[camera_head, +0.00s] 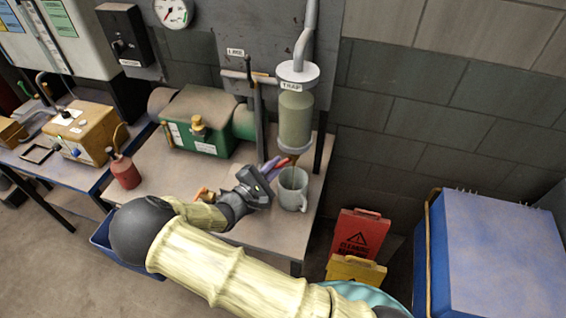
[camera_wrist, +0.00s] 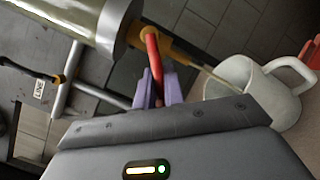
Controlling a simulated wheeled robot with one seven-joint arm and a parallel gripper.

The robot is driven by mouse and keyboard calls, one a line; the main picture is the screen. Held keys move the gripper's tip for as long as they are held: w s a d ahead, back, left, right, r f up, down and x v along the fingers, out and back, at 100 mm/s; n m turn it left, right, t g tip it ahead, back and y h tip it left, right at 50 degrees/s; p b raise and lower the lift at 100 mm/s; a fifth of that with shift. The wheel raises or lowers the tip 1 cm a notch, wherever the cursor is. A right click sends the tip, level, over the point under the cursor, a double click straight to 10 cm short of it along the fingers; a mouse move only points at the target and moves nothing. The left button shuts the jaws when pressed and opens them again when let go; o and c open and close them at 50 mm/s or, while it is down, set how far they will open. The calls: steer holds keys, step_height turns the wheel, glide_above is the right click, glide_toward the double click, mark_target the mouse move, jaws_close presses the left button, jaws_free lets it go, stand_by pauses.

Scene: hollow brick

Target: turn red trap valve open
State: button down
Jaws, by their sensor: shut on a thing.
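The red trap valve handle (camera_wrist: 152,62) sits at a brass fitting under the trap, a glass cylinder (camera_head: 295,118) with a TRAP label. In the wrist view, my gripper (camera_wrist: 157,88) has its purple fingers shut on the red handle. In the head view, my gripper (camera_head: 272,168) reaches to the handle (camera_head: 285,161) just below the trap. A grey mug (camera_head: 293,190) stands on the bench under the trap outlet; it also shows in the wrist view (camera_wrist: 262,90). A thin stream or drip line shows between the outlet and the mug in the wrist view.
A green pump (camera_head: 203,122) stands on the bench (camera_head: 262,228) left of the trap. A red bottle (camera_head: 124,171) is further left. A grey pipe with a LINE label (camera_head: 236,52) runs behind. Red and yellow signs (camera_head: 358,236) and a blue box (camera_head: 495,250) stand at right.

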steer(key=d+n+t+p, duration=0.1)
steer(key=n+t, duration=0.1)
steer(key=n, duration=0.2)
steer(key=d+f+n+t+y+p, duration=0.1)
steer(key=n+t, duration=0.1)
steer(key=n, duration=0.2)
steer(key=s+d+n+t+y+p, duration=0.1)
steer(key=d+n, duration=0.1)
steer(key=n, duration=0.3)
steer(key=shift+s+f+t, duration=0.1)
steer(key=shift+f+t, duration=0.3)
steer(key=c, duration=1.5)
jaws_free()
steer(key=shift+d+f, duration=0.1)
steer(key=shift+d, duration=0.05)
steer(key=b+v, duration=0.5)
steer(key=v, duration=1.2)
steer(key=shift+s, duration=0.15)
